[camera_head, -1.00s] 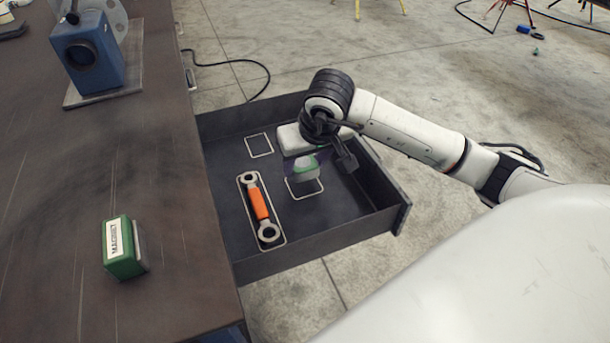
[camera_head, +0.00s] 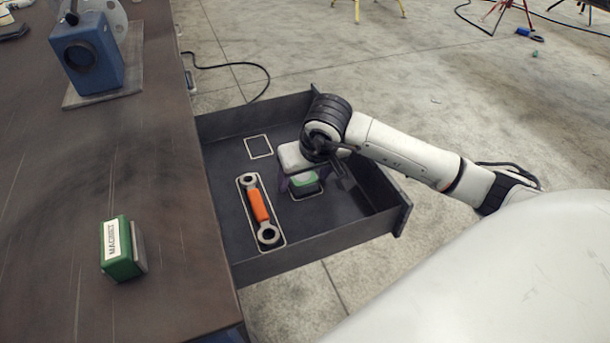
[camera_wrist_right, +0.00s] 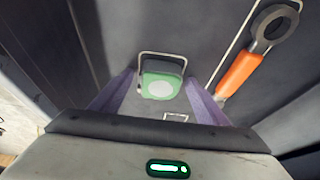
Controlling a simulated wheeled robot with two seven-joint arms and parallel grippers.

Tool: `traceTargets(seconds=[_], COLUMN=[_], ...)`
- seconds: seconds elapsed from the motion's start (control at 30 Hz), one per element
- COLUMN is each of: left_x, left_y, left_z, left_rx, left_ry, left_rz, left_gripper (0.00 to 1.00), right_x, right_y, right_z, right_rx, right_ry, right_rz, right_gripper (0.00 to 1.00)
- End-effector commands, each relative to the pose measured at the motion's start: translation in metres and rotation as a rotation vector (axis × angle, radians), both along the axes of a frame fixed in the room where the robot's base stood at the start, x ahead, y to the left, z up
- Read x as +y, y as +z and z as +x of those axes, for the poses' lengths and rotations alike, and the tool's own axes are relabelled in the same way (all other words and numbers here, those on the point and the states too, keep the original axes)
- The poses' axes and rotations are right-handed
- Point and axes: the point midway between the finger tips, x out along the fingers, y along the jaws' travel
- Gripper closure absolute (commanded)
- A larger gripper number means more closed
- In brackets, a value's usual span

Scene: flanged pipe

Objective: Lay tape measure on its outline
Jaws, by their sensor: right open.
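The green and grey tape measure (camera_head: 304,184) is in the open drawer, over its white outline (camera_head: 309,198). In the right wrist view the tape measure (camera_wrist_right: 161,82) sits between the fingers, with the outline (camera_wrist_right: 160,53) showing past its far edge. It looks down on the drawer floor, but its exact fit within the outline is partly hidden. My right gripper (camera_head: 304,182) is open around it; in the wrist view the purple fingers (camera_wrist_right: 160,98) stand apart with gaps on both sides. My left gripper is not in view.
The orange-handled wrench (camera_head: 258,206) lies in its outline, left of the tape measure. An empty square outline (camera_head: 259,146) is farther back. Drawer walls (camera_head: 310,252) surround the area. A green magnet block (camera_head: 122,248) and a blue machine (camera_head: 88,55) stand on the table (camera_head: 60,190).

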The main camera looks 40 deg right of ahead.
Motion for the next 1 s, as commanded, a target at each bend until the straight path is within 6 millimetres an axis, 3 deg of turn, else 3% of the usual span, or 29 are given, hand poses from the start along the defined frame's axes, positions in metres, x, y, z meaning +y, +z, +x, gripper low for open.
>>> traceTargets(seconds=[0.23,0.7,1.0], left_x=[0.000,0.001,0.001], left_y=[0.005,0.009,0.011], left_z=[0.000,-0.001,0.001], left_rx=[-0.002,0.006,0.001], left_ry=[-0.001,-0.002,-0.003], left_rz=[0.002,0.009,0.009], left_gripper=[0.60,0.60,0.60], right_x=[0.001,0.009,0.011], right_y=[0.014,0.100,0.114], right_z=[-0.003,-0.037,-0.045], right_rx=[-0.004,-0.004,0.001], right_ry=[0.001,0.001,0.000], right_rz=[-0.001,-0.001,0.000], right_gripper=[0.32,0.32,0.32])
